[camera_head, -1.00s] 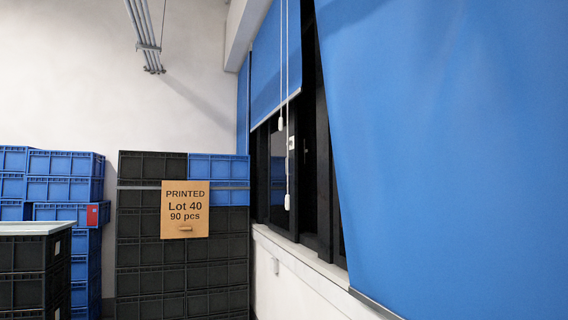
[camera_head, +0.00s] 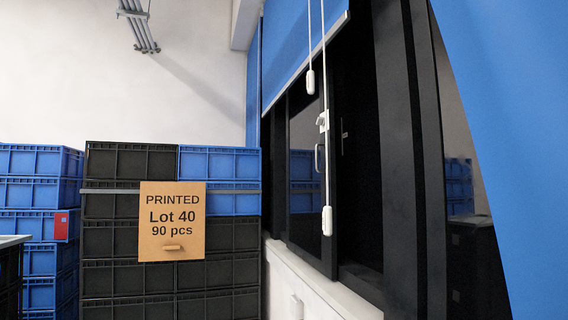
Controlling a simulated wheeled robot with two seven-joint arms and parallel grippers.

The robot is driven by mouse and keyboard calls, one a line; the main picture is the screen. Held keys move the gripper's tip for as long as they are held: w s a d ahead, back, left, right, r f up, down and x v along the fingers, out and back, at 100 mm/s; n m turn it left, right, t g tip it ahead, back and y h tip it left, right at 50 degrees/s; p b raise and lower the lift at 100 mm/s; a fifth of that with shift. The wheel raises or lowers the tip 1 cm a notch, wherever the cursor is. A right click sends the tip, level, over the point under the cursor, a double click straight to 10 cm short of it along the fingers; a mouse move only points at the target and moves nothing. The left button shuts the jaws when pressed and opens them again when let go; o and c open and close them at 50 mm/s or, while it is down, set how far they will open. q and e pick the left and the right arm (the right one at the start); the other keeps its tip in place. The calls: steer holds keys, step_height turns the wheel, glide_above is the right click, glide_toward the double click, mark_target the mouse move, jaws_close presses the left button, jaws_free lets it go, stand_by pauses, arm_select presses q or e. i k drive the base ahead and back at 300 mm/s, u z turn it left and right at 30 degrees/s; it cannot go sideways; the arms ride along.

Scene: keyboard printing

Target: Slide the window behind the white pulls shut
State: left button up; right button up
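The window (camera_head: 305,165) is a dark-framed sliding window on the right wall, with a dark gap right of its sash frame. A handle (camera_head: 318,158) shows on the sash. Two white pulls hang on cords in front of it: a shorter one (camera_head: 310,82) and a longer one (camera_head: 327,221). A white fitting (camera_head: 322,122) shows behind the longer cord. A blue blind (camera_head: 300,35) covers the window's upper part. Neither of my grippers is in view.
Black and blue crates (camera_head: 130,240) stand stacked left of the window, with a cardboard sign (camera_head: 172,221) reading "PRINTED Lot 40 90 pcs". More blue crates (camera_head: 40,190) stand at far left. A white sill (camera_head: 350,300) runs below the window. Another blue blind (camera_head: 520,110) hangs at right.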

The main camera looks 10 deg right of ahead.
mark_target(306, 144)
steer(key=u, duration=0.2)
steer(key=i, duration=1.55)
steer(key=u, duration=0.15)
